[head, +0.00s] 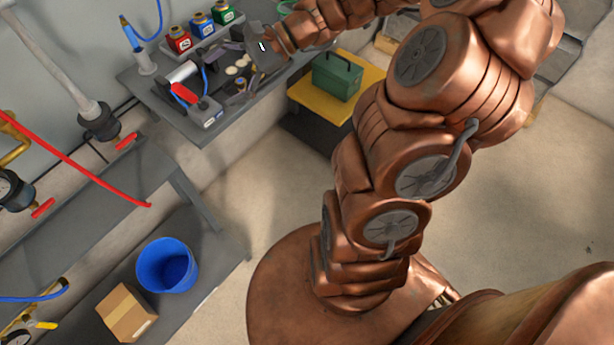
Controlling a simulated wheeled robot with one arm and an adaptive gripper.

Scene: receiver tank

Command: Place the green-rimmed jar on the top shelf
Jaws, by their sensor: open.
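Three small jars stand in a row at the back of the grey bench (205,135). The one with green (223,12) is at the right end, upright. The blue one (201,24) is in the middle and the red one (179,40) at the left. My gripper (237,66) is over the bench, in front of and below the green jar in the picture. Its jaws are open and apart from the jars, with no object seen held. Which surface is the top shelf I cannot tell.
A clamp-like tool with red handle (185,94) and small pale discs lie on the bench near my gripper. A green box (337,77) sits on a yellow-topped stand. A blue bucket (167,265) and cardboard box (127,312) stand lower left. The floor between is clear.

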